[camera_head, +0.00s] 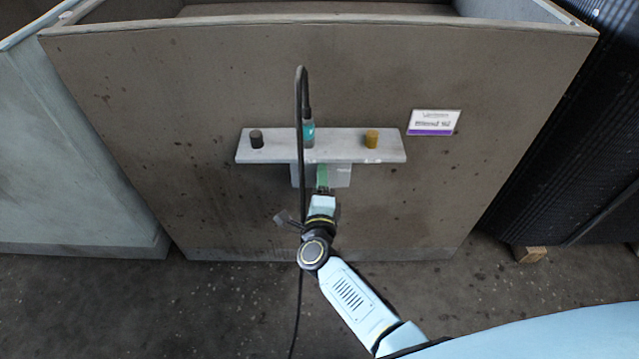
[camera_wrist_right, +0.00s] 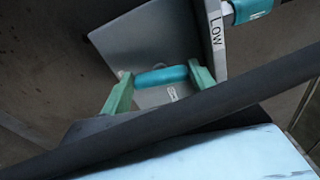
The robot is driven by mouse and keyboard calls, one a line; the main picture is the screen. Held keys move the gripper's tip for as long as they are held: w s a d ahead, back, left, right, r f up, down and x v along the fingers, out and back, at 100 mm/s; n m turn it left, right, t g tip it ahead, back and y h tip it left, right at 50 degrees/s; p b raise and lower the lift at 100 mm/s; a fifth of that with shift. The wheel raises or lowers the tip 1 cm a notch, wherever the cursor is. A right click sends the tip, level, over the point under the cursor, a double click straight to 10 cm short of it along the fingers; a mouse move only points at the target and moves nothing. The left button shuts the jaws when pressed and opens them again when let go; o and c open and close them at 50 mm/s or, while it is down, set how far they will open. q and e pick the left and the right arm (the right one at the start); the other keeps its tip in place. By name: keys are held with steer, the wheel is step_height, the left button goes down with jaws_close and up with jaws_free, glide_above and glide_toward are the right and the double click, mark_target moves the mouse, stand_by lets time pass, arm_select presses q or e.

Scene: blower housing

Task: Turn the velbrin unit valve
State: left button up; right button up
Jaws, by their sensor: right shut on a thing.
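The unit (camera_head: 200,110) is a large stained brown-grey box with an open top. A light grey bracket (camera_head: 350,147) sticks out from its front face. In the right wrist view, a teal rounded bar (camera_wrist_right: 160,76), apparently the valve handle, lies across a grey plate (camera_wrist_right: 145,35) under the bracket. My right gripper (camera_head: 322,180) is below the bracket in the head view. Its green fingers (camera_wrist_right: 162,80) are at the two ends of the bar and shut on it. In the head view the bar is hidden. My left gripper is not in view.
A black cable (camera_head: 303,100) hangs in front of the bracket and crosses the wrist view (camera_wrist_right: 200,115). The bracket carries a dark knob (camera_head: 256,139), a teal fitting (camera_head: 308,134) and a yellow knob (camera_head: 371,139). A white-purple sign (camera_head: 434,122) is on the right.

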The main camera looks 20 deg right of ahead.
steer(key=o, duration=1)
steer(key=shift+s, duration=0.1)
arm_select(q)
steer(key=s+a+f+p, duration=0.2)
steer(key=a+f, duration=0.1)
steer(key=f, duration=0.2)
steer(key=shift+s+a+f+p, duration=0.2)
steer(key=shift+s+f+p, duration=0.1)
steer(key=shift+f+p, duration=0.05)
arm_select(e)
steer(key=v, duration=1.3)
steer(key=shift+s, duration=0.15)
